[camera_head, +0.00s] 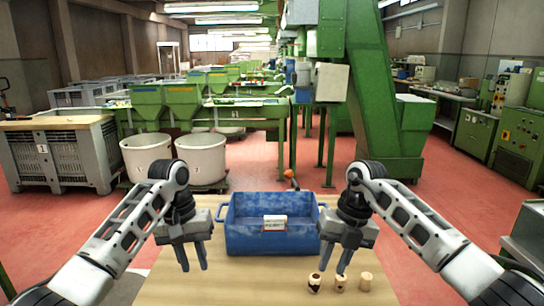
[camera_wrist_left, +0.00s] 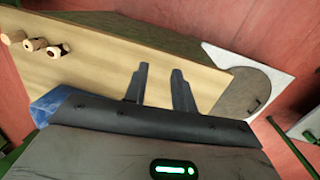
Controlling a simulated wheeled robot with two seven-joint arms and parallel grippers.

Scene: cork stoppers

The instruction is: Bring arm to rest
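My left gripper (camera_head: 193,268) hangs over the left part of the wooden table (camera_head: 180,287), left of the blue crate (camera_head: 245,242). Its two fingers are apart with nothing between them, as the left wrist view (camera_wrist_left: 159,72) also shows. My right gripper (camera_head: 344,268) hangs right of the crate, above the corks, its fingers seen nearly edge-on. No cork is seen inside the crate.
The table between my left gripper and the corks is bare. A grey disc on a white sheet (camera_wrist_left: 245,92) shows in the left wrist view. White bins (camera_head: 147,158) and green machines stand beyond.

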